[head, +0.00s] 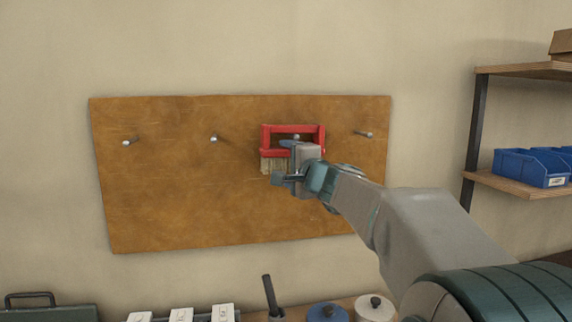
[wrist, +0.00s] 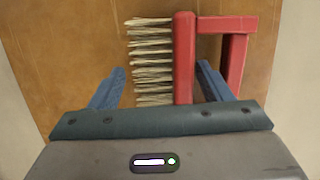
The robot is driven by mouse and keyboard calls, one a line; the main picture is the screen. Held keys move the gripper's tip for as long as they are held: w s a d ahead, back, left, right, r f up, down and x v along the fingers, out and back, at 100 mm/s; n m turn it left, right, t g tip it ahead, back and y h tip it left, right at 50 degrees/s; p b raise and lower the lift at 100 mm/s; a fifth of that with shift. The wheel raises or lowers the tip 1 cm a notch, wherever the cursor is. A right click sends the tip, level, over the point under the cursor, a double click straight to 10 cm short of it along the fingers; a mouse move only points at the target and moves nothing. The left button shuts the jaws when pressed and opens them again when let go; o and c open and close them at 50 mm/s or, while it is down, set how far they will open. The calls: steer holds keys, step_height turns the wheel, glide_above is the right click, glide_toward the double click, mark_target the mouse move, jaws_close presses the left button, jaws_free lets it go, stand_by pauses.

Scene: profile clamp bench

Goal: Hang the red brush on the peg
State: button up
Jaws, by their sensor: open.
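The red brush (head: 265,139), with a red frame handle and pale bristles (head: 272,166), is upright at the brown board, bristles down. A peg (head: 296,136) shows inside the handle's opening, just under the top bar; I cannot tell whether the bar rests on it. My gripper (head: 281,161) is in front of the brush's lower part and hides some of it. In the wrist view the brush's red bar (wrist: 184,60) and bristles lie between the spread blue fingers of my gripper (wrist: 160,68), with gaps at the sides.
The board (head: 180,200) carries other bare pegs: two at left (head: 127,142) (head: 214,138) and one at right (head: 368,134). Shelves with blue bins (head: 530,167) stand at right.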

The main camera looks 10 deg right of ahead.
steer(key=shift+s+r, duration=0.1)
steer(key=shift+r, duration=0.4)
steer(key=b+v, duration=0.2)
steer(key=v, duration=1.1)
steer(key=s+a+f+n+g+y+p, duration=0.1)
steer(key=s+a+f+n+g, duration=0.3)
steer(key=f, duration=0.5)
steer(key=s+a+f+n+g, duration=0.4)
steer(key=f, duration=0.4)
steer(key=s+d+f+n+g+h, duration=0.2)
steer(key=s+f+n+g, duration=0.1)
steer(key=s+f, duration=0.4)
steer(key=s+d+f+n+g+h+p, duration=0.1)
steer(key=s+d+f+n+g+h, duration=0.1)
steer(key=s+f, duration=0.4)
step_height(320, 180, down, 3)
steer(key=shift+s+r+n+g+h+p, duration=0.3)
steer(key=shift+s+n+g+h, duration=0.1)
steer(key=shift+n+g+h, duration=0.4)
